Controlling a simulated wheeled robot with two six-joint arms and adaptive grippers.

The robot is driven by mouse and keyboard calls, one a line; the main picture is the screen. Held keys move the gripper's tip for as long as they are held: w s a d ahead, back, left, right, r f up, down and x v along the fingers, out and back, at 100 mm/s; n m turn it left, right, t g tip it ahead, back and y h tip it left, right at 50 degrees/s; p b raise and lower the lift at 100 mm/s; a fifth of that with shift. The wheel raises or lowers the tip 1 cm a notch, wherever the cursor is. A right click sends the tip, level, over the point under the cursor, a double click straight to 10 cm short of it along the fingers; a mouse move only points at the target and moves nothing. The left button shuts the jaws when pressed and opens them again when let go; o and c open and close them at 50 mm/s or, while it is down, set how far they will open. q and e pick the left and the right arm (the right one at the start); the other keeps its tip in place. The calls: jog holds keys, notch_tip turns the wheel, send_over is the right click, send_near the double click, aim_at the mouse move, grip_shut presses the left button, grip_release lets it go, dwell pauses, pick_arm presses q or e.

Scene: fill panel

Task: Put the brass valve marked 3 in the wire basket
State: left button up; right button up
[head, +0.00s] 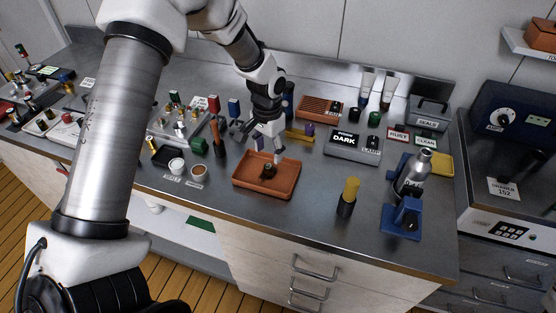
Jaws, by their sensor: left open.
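My left gripper (268,147) is open and points down above an orange tray (247,185) near the middle of the bench. A small dark round object (268,171) sits in the tray, below the fingertips and apart from them. I cannot read any mark on it. A metal panel with several small fittings (181,129) stands to the left of the gripper. I cannot make out a brass valve marked 3 or a wire basket in this view. My left arm hides part of the bench at the left. My right gripper is not in view.
A grey box marked DARK (352,148) stands right of the gripper. A yellow-topped dark bottle (347,198), a silver bottle (412,175) and a blue stand (401,221) are near the front right. The bench between the tray and the yellow-topped bottle is clear.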

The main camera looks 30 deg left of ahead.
aim_at(267, 167)
pick_arm(q)
jog(key=s, duration=0.2)
jog(key=p, duration=0.1)
jog(key=shift+s+d+f, duration=0.25)
jog(key=shift+s+f, duration=0.15)
jog(key=shift+s+d+f+p, duration=0.1)
jog(key=shift+s+f+p, duration=0.05)
jog(key=shift+f+p, duration=0.55)
jog(key=f, duration=0.1)
jog(key=w+f, duration=0.1)
jog(key=f, duration=0.1)
jog(key=shift+w+f, duration=0.2)
jog(key=shift+f, duration=0.05)
jog(key=shift+w+f, duration=0.15)
jog(key=shift+w, duration=0.1)
jog(key=shift+s, duration=0.1)
jog(key=shift+s+r, duration=0.25)
jog(key=c, duration=0.4)
jog(key=shift+s+r, duration=0.1)
jog(key=shift+s, duration=0.05)
jog(key=c, duration=0.6)
grip_shut()
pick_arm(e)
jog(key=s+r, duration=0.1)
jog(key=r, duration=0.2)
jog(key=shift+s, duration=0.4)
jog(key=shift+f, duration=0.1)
